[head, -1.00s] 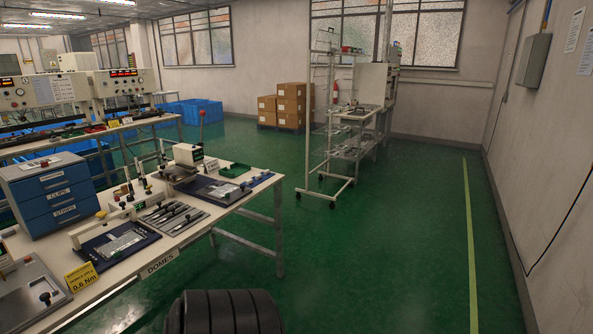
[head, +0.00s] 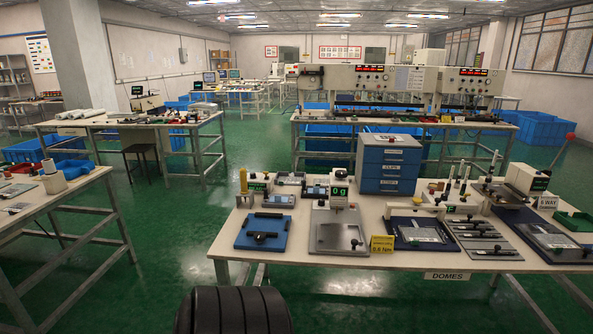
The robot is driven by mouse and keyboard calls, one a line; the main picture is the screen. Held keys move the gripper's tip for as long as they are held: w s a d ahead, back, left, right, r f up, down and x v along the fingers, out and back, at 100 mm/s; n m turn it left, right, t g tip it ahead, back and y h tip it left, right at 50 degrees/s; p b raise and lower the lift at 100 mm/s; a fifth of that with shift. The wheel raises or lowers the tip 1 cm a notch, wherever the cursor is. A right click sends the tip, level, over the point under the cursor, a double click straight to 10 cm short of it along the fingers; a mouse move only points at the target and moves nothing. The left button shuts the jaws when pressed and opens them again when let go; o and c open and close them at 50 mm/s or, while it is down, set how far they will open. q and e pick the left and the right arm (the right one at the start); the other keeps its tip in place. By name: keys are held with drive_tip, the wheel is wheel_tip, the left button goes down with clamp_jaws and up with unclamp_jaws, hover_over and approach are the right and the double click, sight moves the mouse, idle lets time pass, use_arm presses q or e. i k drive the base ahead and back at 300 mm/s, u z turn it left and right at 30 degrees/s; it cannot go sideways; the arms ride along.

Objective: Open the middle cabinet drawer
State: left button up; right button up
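A small cabinet (head: 389,141) with a grey top and several blue drawers stands on the back of the workbench, right of centre in the head view. The middle drawer (head: 388,169) carries a white label, and all its drawers look shut. The cabinet front faces me, with fixtures on the bench in front of it. Neither of my grippers shows in the head view, so I cannot see what they hold.
The workbench (head: 330,262) holds a blue fixture (head: 264,233), a grey plate fixture (head: 339,228), a yellow sign (head: 382,245) and a tool tray (head: 481,239). Another bench (head: 52,196) stands at the left. Green floor (head: 180,240) is clear between them.

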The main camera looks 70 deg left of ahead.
sight(369, 169)
drive_tip(key=u, duration=0.95)
drive_tip(key=i, duration=1.65)
